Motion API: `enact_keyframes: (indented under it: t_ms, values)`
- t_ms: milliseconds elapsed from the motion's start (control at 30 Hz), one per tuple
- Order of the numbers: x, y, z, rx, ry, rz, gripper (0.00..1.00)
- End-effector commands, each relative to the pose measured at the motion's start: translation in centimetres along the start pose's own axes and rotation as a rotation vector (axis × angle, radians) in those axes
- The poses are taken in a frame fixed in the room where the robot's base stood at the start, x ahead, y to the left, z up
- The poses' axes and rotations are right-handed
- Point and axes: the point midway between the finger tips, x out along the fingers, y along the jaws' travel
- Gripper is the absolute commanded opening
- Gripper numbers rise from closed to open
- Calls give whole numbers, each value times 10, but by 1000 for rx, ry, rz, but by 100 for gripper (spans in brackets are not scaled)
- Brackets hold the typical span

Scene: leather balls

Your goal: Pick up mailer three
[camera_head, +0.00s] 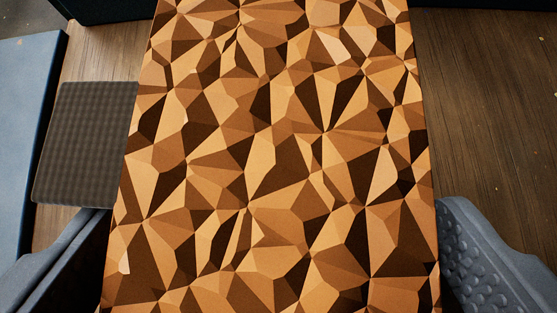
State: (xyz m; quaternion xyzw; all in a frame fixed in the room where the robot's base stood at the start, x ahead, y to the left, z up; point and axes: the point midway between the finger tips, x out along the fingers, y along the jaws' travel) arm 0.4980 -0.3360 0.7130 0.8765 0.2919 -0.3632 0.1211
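A wide, flat-looking piece (275,150) with a faceted pattern in brown, tan and cream fills the middle of the view from top to bottom. It may be mailer three, but no label shows. It narrows slightly toward the top. The two grey fingers of my gripper (275,255) stand far apart at the lower left and lower right, one on each side of it. Both fingers meet its side edges in the picture. I cannot tell whether they touch it. The right finger shows a bumpy pad. The near end of the patterned piece is cut off by the frame.
A dark grey ribbed pad (85,145) lies left of the patterned piece, on a brown wood surface (490,100). A blue-grey panel (25,130) runs along the far left. Dark shapes cross the top edge. The wood at right is clear.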

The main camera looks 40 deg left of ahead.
Motion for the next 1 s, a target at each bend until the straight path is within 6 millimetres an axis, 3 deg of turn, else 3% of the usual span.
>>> enact_keyframes:
  t_ms: [33, 100, 133, 533, 867, 1000]
  values:
    - [0, 0, 0, 0, 0, 0, 78]
    - [0, 0, 0, 0, 0, 0, 58]
    - [0, 0, 0, 0, 0, 0, 55]
    - [-3, 0, -3, -1, 0, 0, 55]
    - [-26, 0, -25, -1, 1, -1, 55]
    - [-33, -10, -20, 4, 1, 1, 55]
